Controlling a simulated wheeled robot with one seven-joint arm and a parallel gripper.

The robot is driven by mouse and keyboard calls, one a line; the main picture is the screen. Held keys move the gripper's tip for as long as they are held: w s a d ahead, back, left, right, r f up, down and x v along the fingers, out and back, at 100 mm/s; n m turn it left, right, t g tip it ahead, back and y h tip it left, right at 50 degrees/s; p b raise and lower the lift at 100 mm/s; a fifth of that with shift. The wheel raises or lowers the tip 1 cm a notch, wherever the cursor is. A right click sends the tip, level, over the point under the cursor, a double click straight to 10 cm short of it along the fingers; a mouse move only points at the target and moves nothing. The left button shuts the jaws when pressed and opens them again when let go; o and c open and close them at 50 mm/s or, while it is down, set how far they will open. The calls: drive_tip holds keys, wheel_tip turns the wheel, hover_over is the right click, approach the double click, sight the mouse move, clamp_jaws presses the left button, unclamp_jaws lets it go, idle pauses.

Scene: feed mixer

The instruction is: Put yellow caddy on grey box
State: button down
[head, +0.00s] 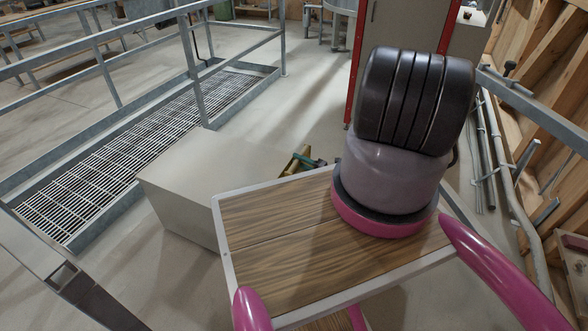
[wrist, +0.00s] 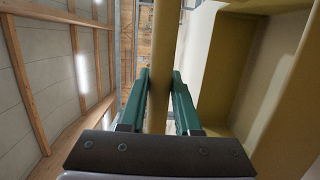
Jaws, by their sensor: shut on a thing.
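The yellow caddy fills the right of the wrist view, with its open hollow side showing (wrist: 285,75). Its upright bar (wrist: 160,60) runs between the green fingers of my gripper (wrist: 159,95), which are shut on it. In the head view only a small yellow part of the caddy (head: 297,158) and the green of my gripper (head: 309,162) show, beside the right edge of the grey box (head: 215,160). My arm hides the rest. The box stands on the floor, and its visible top is bare. I cannot tell whether the caddy touches it.
A metal-railed walkway with a grating (head: 130,145) lies left of the box. A red-edged cabinet (head: 400,25) stands behind my arm. Pipes (head: 490,150) and a timber wall (head: 545,60) are at the right. Concrete floor behind the box is clear.

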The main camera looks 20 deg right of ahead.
drive_tip(key=shift+f, duration=2.1)
drive_tip(key=c, duration=0.6)
unclamp_jaws()
drive_tip(key=v, duration=1.2)
